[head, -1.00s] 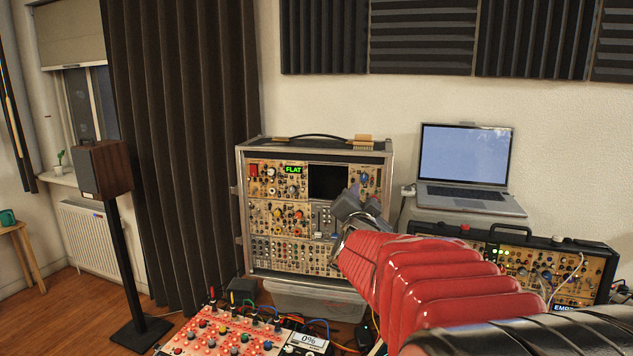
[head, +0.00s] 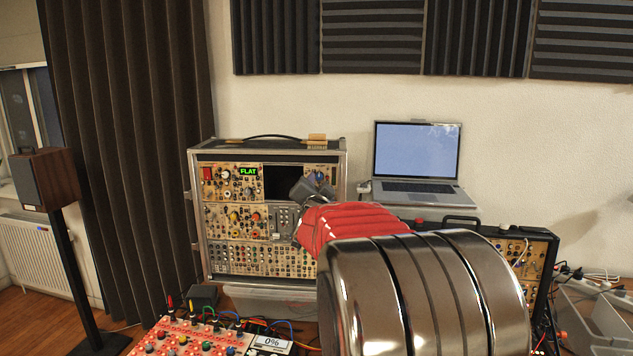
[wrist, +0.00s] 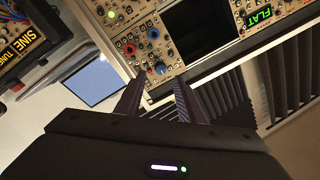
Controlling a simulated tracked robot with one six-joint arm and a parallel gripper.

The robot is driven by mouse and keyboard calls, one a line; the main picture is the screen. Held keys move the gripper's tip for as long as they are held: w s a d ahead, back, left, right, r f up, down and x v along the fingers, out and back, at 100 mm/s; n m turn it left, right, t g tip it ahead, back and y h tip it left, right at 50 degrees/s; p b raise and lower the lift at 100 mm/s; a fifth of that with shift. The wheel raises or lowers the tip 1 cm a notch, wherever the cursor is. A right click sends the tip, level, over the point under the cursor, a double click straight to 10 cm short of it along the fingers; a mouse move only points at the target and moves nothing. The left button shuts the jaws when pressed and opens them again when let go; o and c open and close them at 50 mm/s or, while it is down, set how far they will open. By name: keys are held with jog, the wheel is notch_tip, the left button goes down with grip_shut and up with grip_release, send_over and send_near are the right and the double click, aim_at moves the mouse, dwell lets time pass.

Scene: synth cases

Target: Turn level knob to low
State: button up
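My gripper (head: 311,187) is in front of the rack, near the module right of the screen. In the wrist view my gripper (wrist: 157,90) has its two dark fingers apart with nothing between them. I cannot read which knob is labelled level.
A laptop (head: 417,165) sits right of the rack. A smaller synth case (head: 520,236) stands below it, partly hidden by my arm. A red-and-white panel with cables and a display reading 0% (head: 271,342) lies in front. A speaker (head: 43,178) stands at left.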

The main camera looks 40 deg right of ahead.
aim_at(320, 178)
jog(key=shift+x, duration=2.65)
jog(key=shift+c, duration=0.7)
grip_shut()
jog(key=shift+a, duration=0.15)
